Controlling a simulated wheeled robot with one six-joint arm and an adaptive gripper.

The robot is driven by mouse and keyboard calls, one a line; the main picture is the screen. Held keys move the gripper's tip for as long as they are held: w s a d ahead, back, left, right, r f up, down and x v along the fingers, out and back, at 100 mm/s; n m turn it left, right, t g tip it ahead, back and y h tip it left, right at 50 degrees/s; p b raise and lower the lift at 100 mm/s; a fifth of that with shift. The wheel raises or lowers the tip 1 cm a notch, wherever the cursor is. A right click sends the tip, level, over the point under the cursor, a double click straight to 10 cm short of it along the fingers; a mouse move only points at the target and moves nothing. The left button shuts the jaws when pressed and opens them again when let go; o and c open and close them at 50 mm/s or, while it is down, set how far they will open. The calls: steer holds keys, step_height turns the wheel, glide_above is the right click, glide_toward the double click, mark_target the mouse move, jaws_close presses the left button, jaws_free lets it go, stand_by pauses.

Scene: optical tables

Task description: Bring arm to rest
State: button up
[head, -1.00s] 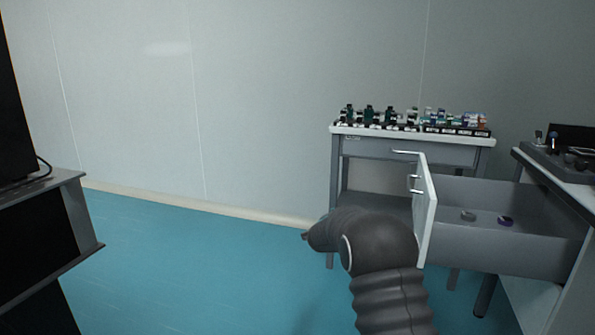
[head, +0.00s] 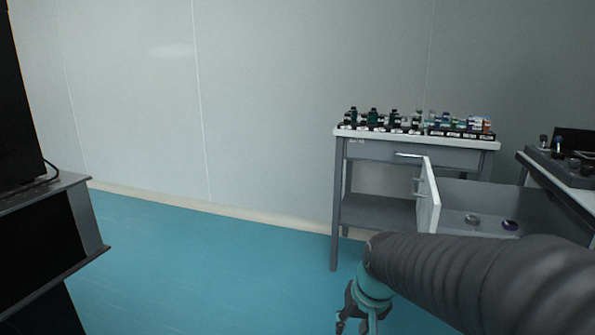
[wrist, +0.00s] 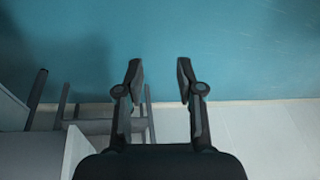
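My arm (head: 480,278) reaches in from the lower right of the head view, in its dark ribbed cover. My gripper (head: 352,322) hangs at the bottom of that view, over the blue floor and left of the open drawer. In the wrist view my gripper (wrist: 160,72) has its two fingers apart with a clear gap between them. Nothing is between the fingers; only blue floor shows behind them.
An open drawer (head: 428,205) holds two small round items, one grey (head: 472,220) and one purple (head: 510,225). A small table (head: 345,145) with rows of bottles stands at the wall. A dark cabinet (head: 60,235) stands at left. The floor (head: 200,260) between is clear.

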steer(key=s+d+r+t, duration=0.1)
steer(key=s+d+r, duration=0.1)
steer(key=s, duration=0.5)
steer(key=s+d+r+t+h, duration=0.1)
steer(key=s+r, duration=0.3)
steer(key=s, duration=0.4)
steer(key=shift+d+r+n+p, duration=0.3)
steer(key=shift+d, duration=0.6)
steer(key=shift+s, duration=0.1)
